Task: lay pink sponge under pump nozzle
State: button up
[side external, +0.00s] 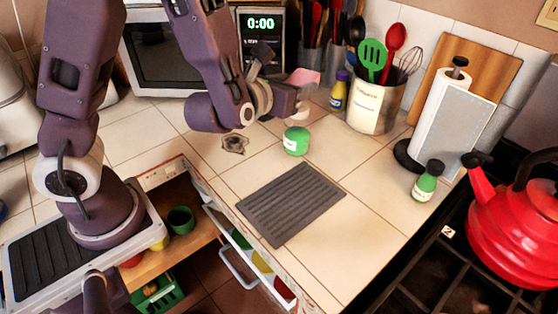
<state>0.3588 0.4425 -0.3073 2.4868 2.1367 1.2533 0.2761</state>
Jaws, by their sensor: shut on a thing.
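The pink sponge (303,77) is held up at my gripper (300,96), above the tiled counter towards the back middle. My gripper is shut on it, and the fingers are small and partly hidden by the wrist. A pump nozzle cannot be made out. A green jar with a white label (296,141) stands below my gripper. A yellow bottle with a purple cap (339,90) stands behind and to the right of the sponge.
A dark ribbed mat (290,203) lies at the counter's front. A utensil crock (375,104), paper towel holder (452,119), green bottle (427,181) and red kettle (515,225) stand rightward. An open drawer (250,265) is below.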

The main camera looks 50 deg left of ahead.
jog(key=d, duration=0.2)
jog(key=shift+d, duration=0.3)
jog(key=a, duration=0.5)
jog(key=shift+s+a, duration=0.15)
jog(key=shift+a, duration=0.25)
jog(key=a+f+n+g+y, duration=0.1)
jog(key=a+n+g+y, duration=0.35)
jog(key=n+y, duration=0.25)
jog(key=n+g+y, duration=0.3)
jog(key=n+g, duration=0.4)
jog(key=g, duration=0.2)
send_over(282, 169)
notch_tip(282, 169, down, 10)
jog(key=shift+t, duration=0.25)
jog(key=shift+f, duration=3.35)
jog(key=shift+f, duration=0.55)
jog(key=shift+c, duration=0.2)
